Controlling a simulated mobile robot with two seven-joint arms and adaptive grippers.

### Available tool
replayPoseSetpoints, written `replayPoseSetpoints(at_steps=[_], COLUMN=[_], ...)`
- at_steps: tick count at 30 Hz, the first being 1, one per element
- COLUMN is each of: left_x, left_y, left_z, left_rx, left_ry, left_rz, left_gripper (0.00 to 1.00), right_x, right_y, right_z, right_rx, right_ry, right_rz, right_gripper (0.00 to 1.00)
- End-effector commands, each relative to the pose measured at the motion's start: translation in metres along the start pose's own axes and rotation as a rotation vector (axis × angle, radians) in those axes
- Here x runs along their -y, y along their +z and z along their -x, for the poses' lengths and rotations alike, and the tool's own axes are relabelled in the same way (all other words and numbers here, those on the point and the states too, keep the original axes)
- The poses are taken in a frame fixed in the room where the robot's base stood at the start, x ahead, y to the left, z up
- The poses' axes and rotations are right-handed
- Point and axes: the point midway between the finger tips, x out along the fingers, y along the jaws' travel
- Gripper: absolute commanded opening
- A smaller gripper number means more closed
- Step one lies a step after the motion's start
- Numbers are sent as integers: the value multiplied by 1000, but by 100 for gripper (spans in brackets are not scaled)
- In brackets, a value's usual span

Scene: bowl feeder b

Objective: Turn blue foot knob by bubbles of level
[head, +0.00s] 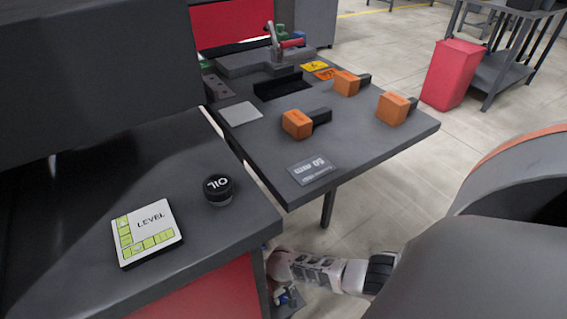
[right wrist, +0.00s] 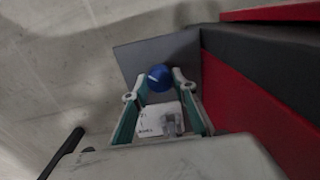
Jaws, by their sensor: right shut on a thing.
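The white level (head: 148,232) lies on the dark top of the machine at the lower left of the head view. It has two yellow-green vial strips along its left and lower edges; the bubbles are too small to read surely. The blue foot knob (right wrist: 159,77) sits between the fingertips of my right gripper (right wrist: 158,86) in the right wrist view. That gripper is shut on the knob, low beside the machine. In the head view my right gripper (head: 285,297) is small and partly hidden by the machine's corner. My left gripper is not in view.
A black oil cap (head: 219,190) stands right of the level. A grey plate (right wrist: 140,58) lies below the knob, beside the machine's red side (right wrist: 250,100). A white label (right wrist: 160,122) shows between the fingers. A dark table (head: 375,143) with orange blocks stands behind.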

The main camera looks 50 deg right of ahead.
Motion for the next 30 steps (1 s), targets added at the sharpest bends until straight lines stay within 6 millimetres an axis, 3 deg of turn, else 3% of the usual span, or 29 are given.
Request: replayPoseSetpoints(at_steps=[6, 7, 8, 9, 22, 30], left_x=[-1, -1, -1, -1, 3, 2], left_y=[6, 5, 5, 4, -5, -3], left_z=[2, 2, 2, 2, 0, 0], left_rx=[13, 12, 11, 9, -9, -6], left_ry=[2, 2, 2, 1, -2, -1], left_rz=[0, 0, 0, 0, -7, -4], left_gripper=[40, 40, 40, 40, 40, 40], right_x=[1, 1, 1, 1, 0, 0], right_y=[4, 4, 4, 4, 2, 2], right_z=[-2, -2, -2, -2, 2, 27], right_rx=[6, 6, 6, 6, 3, 2], right_ry=[-1, -1, -1, 0, -1, -2], right_rz=[-1, -1, -1, -1, -1, -1], right_gripper=[6, 35, 43, 44, 44, 44])
